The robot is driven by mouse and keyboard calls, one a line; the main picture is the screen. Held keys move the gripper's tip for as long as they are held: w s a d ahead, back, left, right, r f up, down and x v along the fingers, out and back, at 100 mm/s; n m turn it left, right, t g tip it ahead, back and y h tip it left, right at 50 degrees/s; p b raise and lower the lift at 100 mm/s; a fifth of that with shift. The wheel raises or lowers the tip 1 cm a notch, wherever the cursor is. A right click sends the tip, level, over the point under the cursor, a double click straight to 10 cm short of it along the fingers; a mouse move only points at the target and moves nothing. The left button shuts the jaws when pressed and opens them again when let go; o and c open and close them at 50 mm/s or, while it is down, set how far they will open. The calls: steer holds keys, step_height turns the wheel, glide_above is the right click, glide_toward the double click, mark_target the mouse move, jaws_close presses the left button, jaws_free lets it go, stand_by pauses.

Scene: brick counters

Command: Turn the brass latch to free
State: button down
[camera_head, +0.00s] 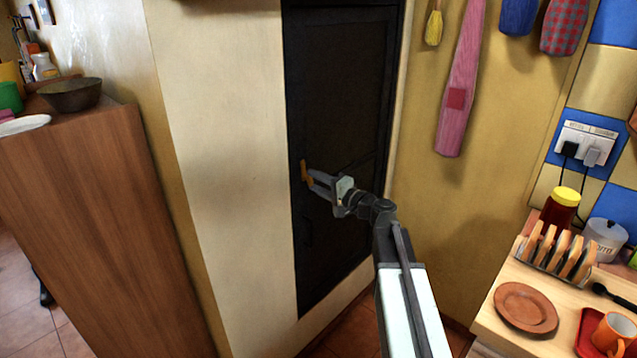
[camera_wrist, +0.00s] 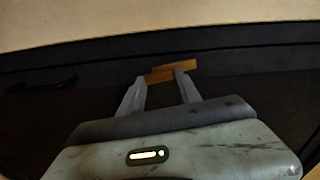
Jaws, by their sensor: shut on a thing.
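The brass latch (camera_head: 304,171) is a small orange-brown piece on the left edge of a dark door (camera_head: 340,90) in the head view. It looks upright there. In the wrist view the latch (camera_wrist: 170,72) is a short golden bar between and just beyond my fingertips. My gripper (camera_head: 310,178) reaches it from the right with its fingers at the latch. In the wrist view my gripper (camera_wrist: 163,83) has its two fingers on either side of the latch, shut on it. The fingertips hide part of the latch.
A cream wall (camera_head: 220,150) borders the door on the left, with a wooden cabinet (camera_head: 100,220) further left. On the right a counter holds a toast rack (camera_head: 555,252), a brown plate (camera_head: 526,306) and an orange cup (camera_head: 613,332). A pink hanging item (camera_head: 462,80) is on the right wall.

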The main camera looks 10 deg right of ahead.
steer(key=shift+w+m, duration=0.1)
steer(key=shift+m, duration=0.5)
steer(key=c, duration=0.8)
jaws_free()
steer(key=shift+c, duration=0.2)
steer(key=v, duration=0.8)
steer(key=shift+a, duration=0.1)
